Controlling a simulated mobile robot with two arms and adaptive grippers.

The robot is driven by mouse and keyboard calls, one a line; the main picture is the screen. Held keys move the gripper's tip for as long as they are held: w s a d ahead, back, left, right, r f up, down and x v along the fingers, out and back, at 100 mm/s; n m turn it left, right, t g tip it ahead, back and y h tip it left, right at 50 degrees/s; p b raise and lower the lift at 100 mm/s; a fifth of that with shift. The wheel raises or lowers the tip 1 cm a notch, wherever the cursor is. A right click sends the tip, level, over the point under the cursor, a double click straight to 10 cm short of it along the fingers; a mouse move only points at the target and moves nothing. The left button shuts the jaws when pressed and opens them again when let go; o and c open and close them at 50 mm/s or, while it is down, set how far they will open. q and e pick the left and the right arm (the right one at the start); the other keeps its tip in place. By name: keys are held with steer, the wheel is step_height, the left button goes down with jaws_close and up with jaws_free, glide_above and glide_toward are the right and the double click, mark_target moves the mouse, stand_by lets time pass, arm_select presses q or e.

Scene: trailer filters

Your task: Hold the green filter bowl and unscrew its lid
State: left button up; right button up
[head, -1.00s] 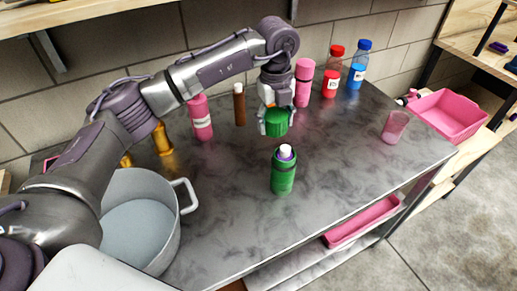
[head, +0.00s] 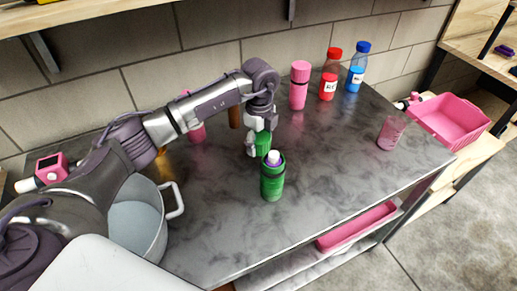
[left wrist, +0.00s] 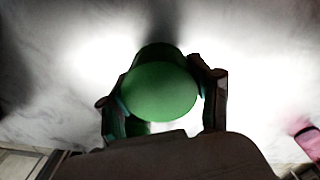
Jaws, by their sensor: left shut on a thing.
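The green filter bowl (head: 272,180) stands upright on the grey table, without a cover over its purple and white top. My left gripper (head: 259,144) is just behind it and slightly left, shut on a green round lid (head: 263,145). The left wrist view shows the lid (left wrist: 160,92) as a green disc between the two fingers (left wrist: 162,98). The lid is low over the table or on it; I cannot tell which. The bowl partly hides the lid's lower edge in the head view. My right gripper is not in view.
A grey pot (head: 135,225) stands at the front left. A pink bottle (head: 299,85), a red bottle (head: 329,75) and a blue bottle (head: 356,70) line the back. A pink cup (head: 391,133) stands at right. The table's right-middle is clear.

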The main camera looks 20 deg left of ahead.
mark_target(259, 157)
arm_select(q)
steer(key=shift+f, duration=1.7)
steer(key=shift+f, duration=0.15)
steer(key=o, duration=1.3)
step_height(259, 157, up, 12)
steer(key=shift+r+b, duration=0.2)
steer(key=shift+b, duration=0.3)
